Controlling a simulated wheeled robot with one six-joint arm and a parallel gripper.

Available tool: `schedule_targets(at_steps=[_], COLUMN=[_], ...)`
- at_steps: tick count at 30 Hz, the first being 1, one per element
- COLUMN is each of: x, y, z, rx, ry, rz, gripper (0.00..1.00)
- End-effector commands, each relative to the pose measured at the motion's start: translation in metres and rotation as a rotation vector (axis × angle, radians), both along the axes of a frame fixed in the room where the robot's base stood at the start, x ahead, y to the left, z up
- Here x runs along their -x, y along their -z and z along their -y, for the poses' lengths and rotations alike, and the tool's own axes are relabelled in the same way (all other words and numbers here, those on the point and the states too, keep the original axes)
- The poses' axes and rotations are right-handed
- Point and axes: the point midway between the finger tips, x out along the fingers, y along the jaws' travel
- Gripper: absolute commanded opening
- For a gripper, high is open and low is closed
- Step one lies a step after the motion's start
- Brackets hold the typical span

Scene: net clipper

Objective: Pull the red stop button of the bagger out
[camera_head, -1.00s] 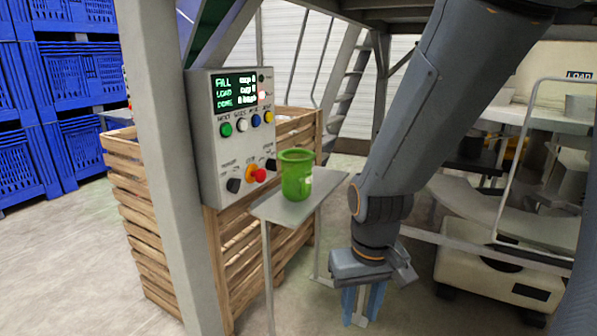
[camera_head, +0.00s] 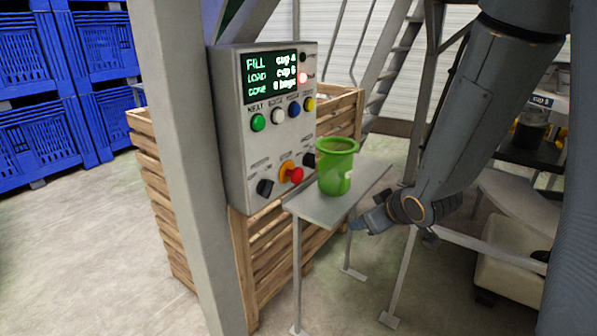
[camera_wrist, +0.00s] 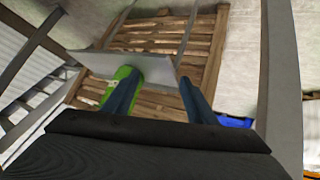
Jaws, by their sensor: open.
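The red stop button (camera_head: 293,174) sits on a yellow-orange base low on the front of the grey control box (camera_head: 232,160), between two black knobs. A green cup (camera_head: 338,168) stands upright on the small grey shelf (camera_head: 305,207), just right of the button. My gripper (camera_head: 358,226) is to the right of and lower than the button, by the shelf's right side and apart from the button. In the wrist view its two blue fingers (camera_wrist: 160,100) are spread with nothing between them. The button does not show in the wrist view; the cup (camera_wrist: 117,78) shows partly behind the left finger.
A grey post (camera_head: 178,150) stands left of the box. Wooden crates (camera_head: 265,262) stand behind and below it. The shelf's thin legs (camera_head: 296,275) stand on the floor. Blue crates (camera_head: 45,135) are stacked at far left. Stairs (camera_head: 388,75) rise behind.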

Motion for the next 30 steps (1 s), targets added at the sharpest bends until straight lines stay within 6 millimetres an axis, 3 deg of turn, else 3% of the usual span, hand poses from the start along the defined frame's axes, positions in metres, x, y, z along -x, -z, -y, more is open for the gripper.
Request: schedule_targets(at_steps=[3,6,10,15,21,30], x=[-0.020,-0.023,-0.012,0.007,0.012,-0.014], y=[-0.020,-0.041,-0.069,-0.096,-0.107,-0.108], z=[-0.030,-0.058,-0.087,-0.105,-0.116,-0.152], rx=[-0.070,-0.157,-0.285,-0.415,-0.468,-0.468], ry=[-0.172,-0.315,-0.465,-0.580,-0.619,-0.621], rz=[0.174,0.314,0.461,0.578,0.619,0.619], gripper=[0.52,0.52,0.52,0.52,0.52,0.52])
